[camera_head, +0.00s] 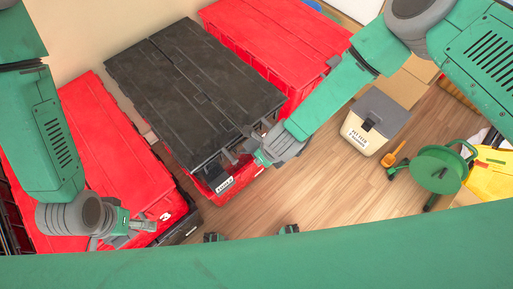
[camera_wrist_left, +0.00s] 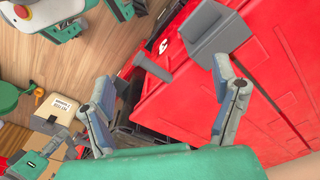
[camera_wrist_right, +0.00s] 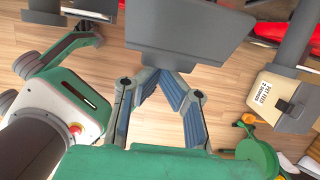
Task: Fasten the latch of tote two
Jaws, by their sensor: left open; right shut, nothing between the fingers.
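A black-lidded tote with a red body (camera_head: 214,92) stands in the middle of the head view; the label (camera_head: 224,185) on its front is too small to read. A dark grey latch piece (camera_head: 230,156) shows at its front edge. My right gripper (camera_head: 260,160) is shut and empty close by that edge; contact cannot be told. In the right wrist view a wide grey plate (camera_wrist_right: 190,32) lies just beyond its fingers. My left gripper (camera_head: 148,227) is open and empty near the front of the red-lidded left tote (camera_head: 105,150). A grey block (camera_wrist_left: 215,32) shows beyond its fingers in the left wrist view.
Another red-lidded tote (camera_head: 280,40) stands at the back right. A grey-lidded bin (camera_head: 376,120), a green reel (camera_head: 440,170) and a yellow item (camera_head: 488,175) stand to the right. The wooden floor (camera_head: 310,190) in front of the middle tote is mostly clear.

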